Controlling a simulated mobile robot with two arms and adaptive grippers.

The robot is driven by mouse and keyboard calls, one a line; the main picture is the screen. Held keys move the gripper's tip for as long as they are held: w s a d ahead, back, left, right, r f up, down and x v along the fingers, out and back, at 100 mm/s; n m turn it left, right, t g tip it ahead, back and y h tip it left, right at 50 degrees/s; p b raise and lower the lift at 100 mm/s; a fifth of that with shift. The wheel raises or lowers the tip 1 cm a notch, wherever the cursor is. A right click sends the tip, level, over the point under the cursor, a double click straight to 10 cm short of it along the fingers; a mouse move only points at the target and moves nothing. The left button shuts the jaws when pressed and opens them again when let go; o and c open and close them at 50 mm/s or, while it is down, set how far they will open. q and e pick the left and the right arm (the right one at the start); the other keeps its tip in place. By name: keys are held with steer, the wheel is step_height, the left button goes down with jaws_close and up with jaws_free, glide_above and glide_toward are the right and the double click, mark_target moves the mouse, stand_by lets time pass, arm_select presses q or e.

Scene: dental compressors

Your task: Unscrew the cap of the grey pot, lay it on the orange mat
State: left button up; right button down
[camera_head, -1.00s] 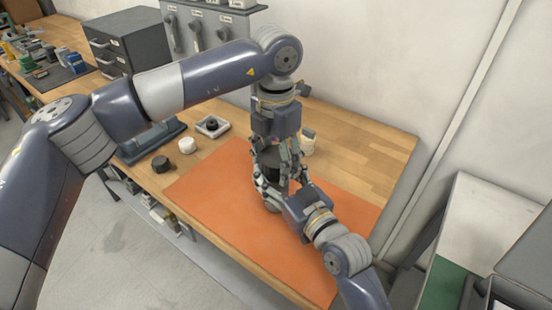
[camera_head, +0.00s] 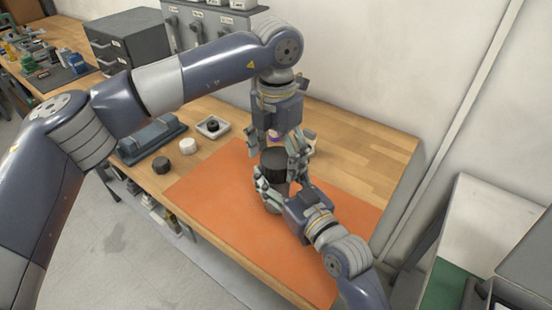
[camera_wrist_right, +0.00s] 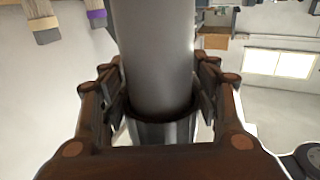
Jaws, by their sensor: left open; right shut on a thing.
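The grey pot (camera_head: 272,193) stands upright on the orange mat (camera_head: 215,205), its black cap (camera_head: 274,161) on top. My right gripper (camera_head: 281,186) comes from the lower right and is shut on the pot's body. In the right wrist view the grey pot (camera_wrist_right: 158,55) fills the space between the fingers (camera_wrist_right: 160,100). My left gripper (camera_head: 282,148) is open just above and behind the cap, fingers pointing down. Its fingers partly cover the pot's far side, so I cannot tell whether they touch the cap.
A black round piece (camera_head: 161,165), a white round piece (camera_head: 187,146) and a small tray (camera_head: 213,127) lie left of the mat. A beige-grey jar (camera_head: 309,139) stands behind the grippers. The mat's front and right are clear.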

arm_select(q)
step_height(320, 180, up, 3)
steer(key=shift+r, duration=0.1)
steer(key=shift+c, duration=0.4)
step_height(320, 180, up, 2)
steer(key=shift+r+m, duration=0.1)
steer(key=shift+m, duration=0.9)
steer(key=shift+s+d+r+m, duration=0.1)
steer(key=shift+r+m, duration=0.35)
steer(key=shift+m, duration=0.15)
steer(key=shift+f, duration=3.85)
steer(key=c, duration=1.1)
steer(key=shift+n, duration=1.7)
arm_select(e)
steer(key=shift+w+d+f, duration=0.1)
